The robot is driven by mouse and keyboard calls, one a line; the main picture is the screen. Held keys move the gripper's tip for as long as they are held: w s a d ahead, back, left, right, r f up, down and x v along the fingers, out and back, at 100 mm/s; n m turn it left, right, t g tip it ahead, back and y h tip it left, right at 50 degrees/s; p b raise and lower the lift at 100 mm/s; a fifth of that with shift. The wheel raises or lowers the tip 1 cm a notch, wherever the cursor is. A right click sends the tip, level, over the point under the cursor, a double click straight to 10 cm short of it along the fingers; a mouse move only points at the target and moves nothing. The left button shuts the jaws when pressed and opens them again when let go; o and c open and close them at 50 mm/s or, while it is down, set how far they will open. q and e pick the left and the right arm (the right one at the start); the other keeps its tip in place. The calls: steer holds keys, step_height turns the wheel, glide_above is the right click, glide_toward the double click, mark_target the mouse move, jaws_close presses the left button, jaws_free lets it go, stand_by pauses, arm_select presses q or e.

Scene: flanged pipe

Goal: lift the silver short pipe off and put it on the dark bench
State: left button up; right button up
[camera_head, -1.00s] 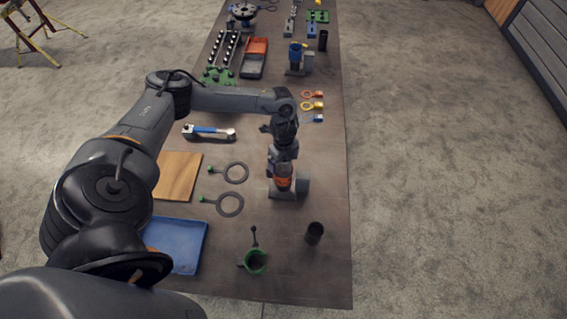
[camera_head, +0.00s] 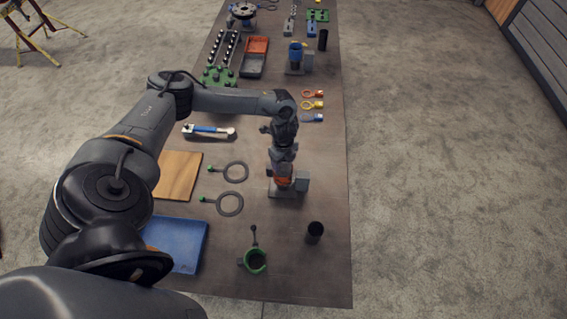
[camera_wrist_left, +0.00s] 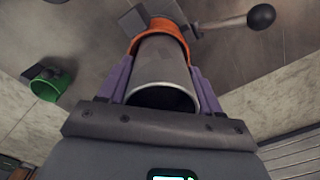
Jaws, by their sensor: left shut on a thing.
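The silver short pipe (camera_wrist_left: 163,75) stands between the two purple fingers of my left gripper (camera_wrist_left: 165,88) in the left wrist view. The fingers are shut on its sides, and its open end faces the camera. An orange collar (camera_wrist_left: 160,32) is around its far end; whether the pipe still sits in it cannot be told. In the head view, my left gripper (camera_head: 283,170) is over the orange collar (camera_head: 283,182) and hides most of the pipe. A grey block stands beside the collar (camera_head: 302,180). The dark bench (camera_head: 322,265) is underneath. My right gripper is out of view.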

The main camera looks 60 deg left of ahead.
arm_select(q)
steer(key=shift+r, duration=0.15)
steer(key=shift+r, duration=0.8)
step_height(320, 180, up, 2)
steer(key=shift+w+r+b, duration=0.1)
steer(key=shift+r+b, duration=0.1)
steer(key=shift+b, duration=0.3)
steer(key=s+d+r+p, duration=0.1)
steer(key=d+r+p, duration=0.1)
steer(key=d+r, duration=0.4)
steer(key=shift+s+d+r, duration=0.3)
steer(key=shift+d+r, duration=0.1)
steer(key=shift+d, duration=2.4)
